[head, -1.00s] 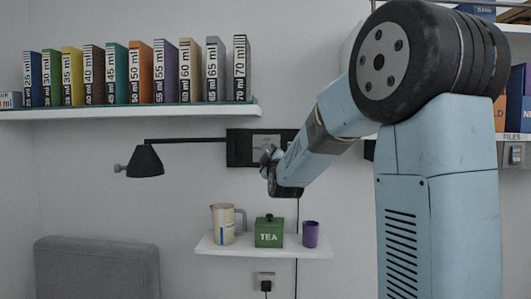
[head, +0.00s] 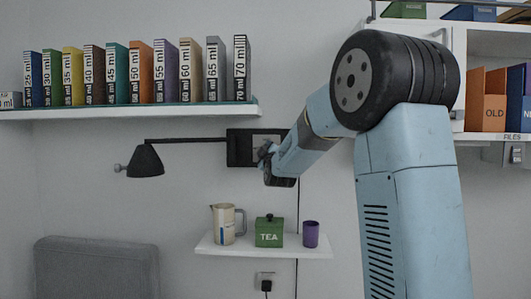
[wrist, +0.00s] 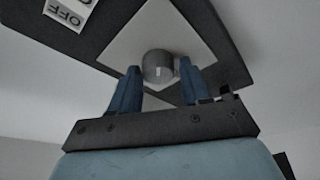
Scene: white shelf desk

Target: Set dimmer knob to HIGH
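The dimmer knob (wrist: 157,66) is a small grey cylinder on a pale square plate (wrist: 128,42) in the wrist view. A short light mark shows on its right part. The plate sits on a dark wall panel (wrist: 225,45), which also shows in the head view (head: 238,148). A white label reading OFF (wrist: 70,13) is at the upper left; no HIGH label is visible. My gripper (wrist: 159,72) is open, with one blue finger on each side of the knob and small gaps between. In the head view, my gripper (head: 264,152) is at the panel and hides the knob.
A black lamp (head: 146,161) on a wall arm is left of the panel. Below, a small shelf (head: 262,250) holds a jug (head: 223,224), a green TEA box (head: 269,232) and a purple cup (head: 311,234). A binder shelf (head: 130,112) is above left.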

